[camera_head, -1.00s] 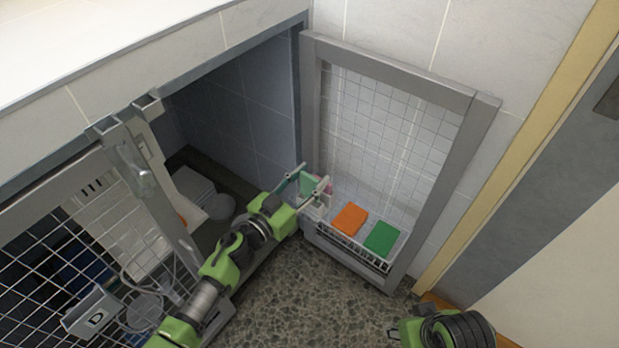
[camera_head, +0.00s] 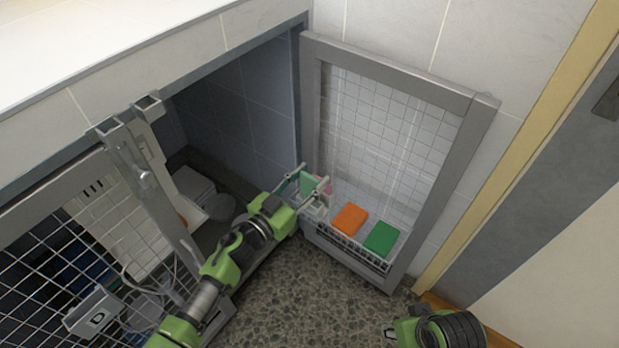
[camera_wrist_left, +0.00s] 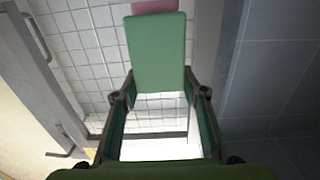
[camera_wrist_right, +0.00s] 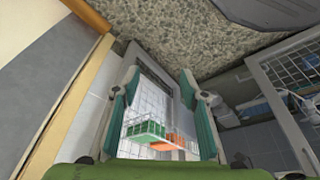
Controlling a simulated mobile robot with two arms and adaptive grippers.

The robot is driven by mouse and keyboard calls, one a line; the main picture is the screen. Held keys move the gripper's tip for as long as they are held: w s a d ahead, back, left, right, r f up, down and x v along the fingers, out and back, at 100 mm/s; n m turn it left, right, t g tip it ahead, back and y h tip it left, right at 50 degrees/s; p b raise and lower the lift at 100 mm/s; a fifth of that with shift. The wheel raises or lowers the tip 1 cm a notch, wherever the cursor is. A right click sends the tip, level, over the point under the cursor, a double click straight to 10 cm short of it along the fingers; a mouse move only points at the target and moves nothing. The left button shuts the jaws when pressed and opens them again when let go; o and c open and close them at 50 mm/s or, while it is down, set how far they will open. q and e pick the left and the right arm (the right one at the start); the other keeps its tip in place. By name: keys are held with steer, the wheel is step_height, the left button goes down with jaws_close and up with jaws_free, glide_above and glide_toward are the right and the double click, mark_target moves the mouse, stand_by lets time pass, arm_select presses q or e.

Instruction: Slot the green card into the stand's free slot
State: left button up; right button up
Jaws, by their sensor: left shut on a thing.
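My left gripper (camera_head: 306,179) is shut on a green card (camera_wrist_left: 158,52), whose lower end is between the fingertips in the left wrist view. In the head view the held card (camera_head: 307,188) is at the left end of a pale wire stand (camera_head: 347,244) low on the open mesh door. A pink card (camera_wrist_left: 154,6) shows just beyond the held card. An orange card (camera_head: 350,218) and another green card (camera_head: 382,238) sit in the stand. My right gripper (camera_wrist_right: 163,88) is open and empty, away from the stand. The free slot cannot be made out.
The door's grey frame (camera_head: 443,180) surrounds the stand area. The speckled floor (camera_head: 295,290) in front is clear.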

mark_target(308, 193)
steer(key=shift+s+r, duration=0.1)
steer(key=shift+r, duration=0.05)
arm_select(q)
steer(key=shift+f, duration=0.1)
steer(key=shift+f+b, duration=0.35)
steer(key=shift+b, duration=0.05)
arm_select(e)
steer(key=shift+s+r, duration=0.1)
steer(key=shift+r, duration=0.15)
arm_select(q)
steer(key=shift+f+b, duration=0.7)
steer(key=shift+f, duration=0.2)
arm_select(e)
steer(key=shift+v, duration=0.8)
arm_select(q)
steer(key=shift+f, duration=0.2)
arm_select(e)
steer(key=shift+w+r+t, duration=0.1)
steer(key=shift+w+t, duration=0.3)
steer(key=shift+w, duration=0.1)
arm_select(q)
steer(key=shift+f+b, duration=0.25)
steer(key=shift+b, duration=0.1)
arm_select(e)
steer(key=shift+w+a, duration=0.25)
steer(key=shift+w, duration=0.35)
